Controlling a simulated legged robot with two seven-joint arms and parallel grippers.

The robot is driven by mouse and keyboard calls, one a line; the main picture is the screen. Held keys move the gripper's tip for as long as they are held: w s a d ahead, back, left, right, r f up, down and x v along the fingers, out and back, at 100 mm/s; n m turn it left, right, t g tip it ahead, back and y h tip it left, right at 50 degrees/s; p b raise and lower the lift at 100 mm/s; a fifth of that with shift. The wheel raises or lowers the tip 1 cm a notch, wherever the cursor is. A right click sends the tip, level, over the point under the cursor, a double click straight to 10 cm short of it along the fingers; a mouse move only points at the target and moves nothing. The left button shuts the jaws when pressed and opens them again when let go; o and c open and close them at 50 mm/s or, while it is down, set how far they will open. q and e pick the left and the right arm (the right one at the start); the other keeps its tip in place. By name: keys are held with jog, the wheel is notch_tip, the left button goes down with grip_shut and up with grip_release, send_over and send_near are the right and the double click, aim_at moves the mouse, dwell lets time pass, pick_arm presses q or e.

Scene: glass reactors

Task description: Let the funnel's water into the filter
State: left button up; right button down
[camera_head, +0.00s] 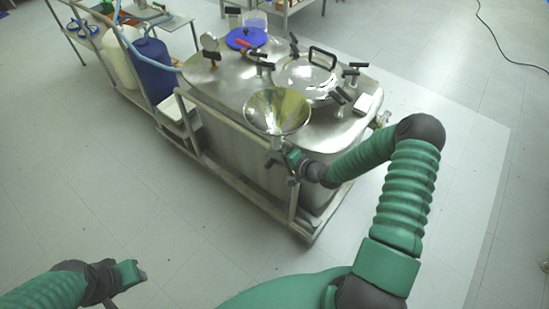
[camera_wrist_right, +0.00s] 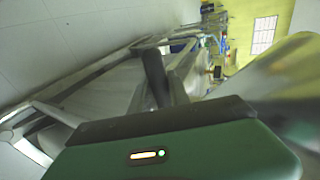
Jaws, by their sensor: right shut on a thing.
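The shiny metal funnel (camera_head: 277,108) stands upright, mouth up, at the near side of the large steel filter vessel (camera_head: 226,105). Its brassy inside shows; I cannot make out a water level. My right gripper (camera_head: 277,157) is at the stem just under the funnel, shut on the valve handle there; the fingers and their hold are mostly hidden. In the right wrist view, a dark handle (camera_wrist_right: 156,78) stands just beyond the gripper body, and the blurred funnel side (camera_wrist_right: 285,85) fills the right. My left gripper (camera_head: 138,273) is low at the left, away from everything; its jaws are too small to judge.
The vessel top carries a round lid with a black handle (camera_head: 322,56), several black-handled clamps and a blue cap (camera_head: 245,38). A steel frame rail (camera_head: 240,190) runs along its near side. A blue drum (camera_head: 153,70) stands at the left. The floor in front is clear.

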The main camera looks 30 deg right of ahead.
jog(key=shift+w+d+r, duration=0.2)
jog(key=c, duration=1.4)
grip_release()
jog(key=shift+c, duration=0.2)
jog(key=shift+o, duration=1)
jog(key=shift+d+f, duration=0.1)
jog(key=shift+f, duration=0.15)
jog(key=v, duration=1.6)
jog(key=shift+s+r, duration=0.2)
jog(key=shift+s, duration=0.2)
jog(key=shift+f, duration=0.1)
